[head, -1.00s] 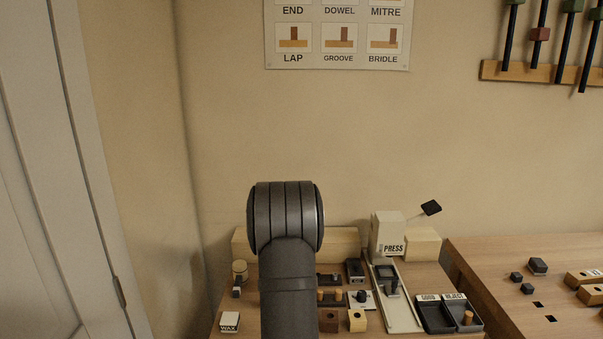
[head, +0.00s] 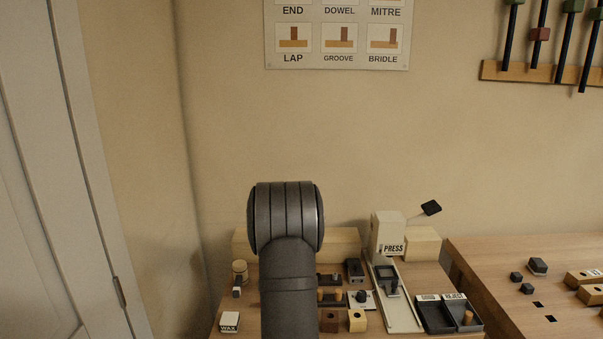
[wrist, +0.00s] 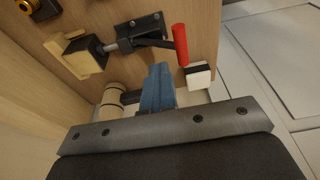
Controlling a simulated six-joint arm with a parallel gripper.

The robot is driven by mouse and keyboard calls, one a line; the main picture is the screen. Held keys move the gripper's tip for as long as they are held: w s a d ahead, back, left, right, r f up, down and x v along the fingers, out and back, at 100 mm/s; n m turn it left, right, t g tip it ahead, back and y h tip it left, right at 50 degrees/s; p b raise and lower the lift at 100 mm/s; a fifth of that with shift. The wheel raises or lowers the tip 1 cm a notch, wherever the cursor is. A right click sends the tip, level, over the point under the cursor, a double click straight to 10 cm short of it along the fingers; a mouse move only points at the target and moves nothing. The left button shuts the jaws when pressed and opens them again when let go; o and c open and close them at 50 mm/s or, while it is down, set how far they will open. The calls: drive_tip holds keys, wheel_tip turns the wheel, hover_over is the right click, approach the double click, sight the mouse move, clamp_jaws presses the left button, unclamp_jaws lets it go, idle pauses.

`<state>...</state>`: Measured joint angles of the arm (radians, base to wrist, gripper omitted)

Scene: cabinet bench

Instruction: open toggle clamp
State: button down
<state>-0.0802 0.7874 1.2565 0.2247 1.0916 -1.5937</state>
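In the wrist view the toggle clamp has a red handle (wrist: 181,45), a dark metal linkage and a spindle with a black tip (wrist: 90,52). The tip appears to press against a pale wooden block (wrist: 72,54). My gripper (wrist: 161,70) shows as two blue fingers side by side with no visible gap. They look shut and empty, just below the linkage and left of the red handle's lower end. I see no clear contact with the handle. In the head view my arm hides the clamp and the gripper.
A white wax block (head: 230,322) and a wooden jar (head: 240,271) stand on the bench's left side. Right of my arm are small blocks, a white press (head: 388,235) and dark trays (head: 434,317). In the wrist view the wax block (wrist: 200,78) sits close to the handle.

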drive_tip(key=shift+w+r, duration=0.55)
drive_tip(key=shift+w+r, duration=0.35)
drive_tip(key=shift+w, duration=0.25)
drive_tip(key=shift+w+r, duration=0.2)
drive_tip(key=shift+w, duration=0.35)
drive_tip(key=shift+w, duration=0.15)
drive_tip(key=shift+w, duration=0.35)
